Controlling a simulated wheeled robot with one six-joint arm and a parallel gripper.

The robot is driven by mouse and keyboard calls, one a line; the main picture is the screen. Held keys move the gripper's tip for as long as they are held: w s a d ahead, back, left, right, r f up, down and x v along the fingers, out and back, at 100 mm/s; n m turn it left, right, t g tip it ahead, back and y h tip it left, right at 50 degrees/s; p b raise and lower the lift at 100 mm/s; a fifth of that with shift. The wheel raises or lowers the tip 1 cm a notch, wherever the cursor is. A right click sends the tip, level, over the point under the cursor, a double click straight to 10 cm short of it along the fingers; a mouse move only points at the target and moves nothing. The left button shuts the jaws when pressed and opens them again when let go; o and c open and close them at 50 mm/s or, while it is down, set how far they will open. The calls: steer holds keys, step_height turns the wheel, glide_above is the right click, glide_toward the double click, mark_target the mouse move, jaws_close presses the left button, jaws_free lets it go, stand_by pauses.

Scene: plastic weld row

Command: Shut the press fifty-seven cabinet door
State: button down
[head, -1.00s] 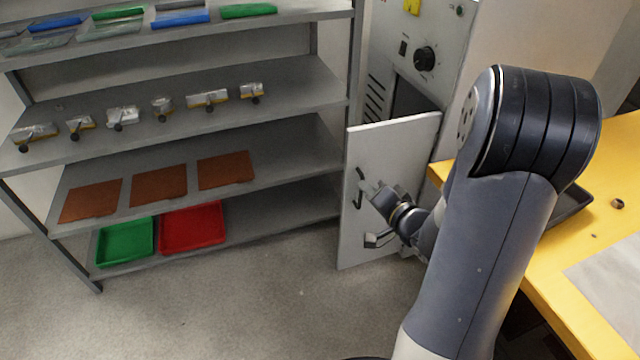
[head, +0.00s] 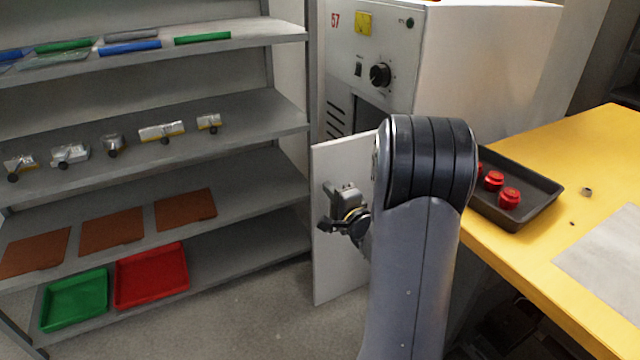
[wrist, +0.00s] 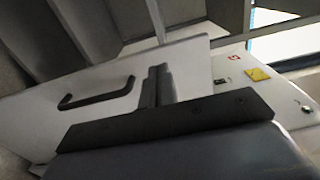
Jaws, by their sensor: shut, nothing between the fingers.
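The press fifty-seven cabinet (head: 375,45) has a grey front with a red 57, a yellow label and a black knob. Its pale door (head: 335,270) stands open, swung out from the front; my arm hides its right part. The door also fills the left of the wrist view (wrist: 50,95), with a dark bar handle (wrist: 95,94) on it. My gripper (head: 340,188) is in front of the door's face. In the wrist view its fingers (wrist: 157,84) are together and empty, to the right of the handle. I cannot tell whether they touch the door.
A grey shelf unit (head: 230,110) stands close to the left of the door, holding metal clamps, brown sheets, a green tray and a red tray. A yellow table (head: 560,150) with a dark tray (head: 535,190) of red parts is at right. Grey floor is clear in front.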

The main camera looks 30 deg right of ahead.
mark_target(315, 174)
steer(key=shift+w+b, duration=0.5)
steer(key=shift+w, duration=2.25)
steer(key=shift+w+a, duration=0.1)
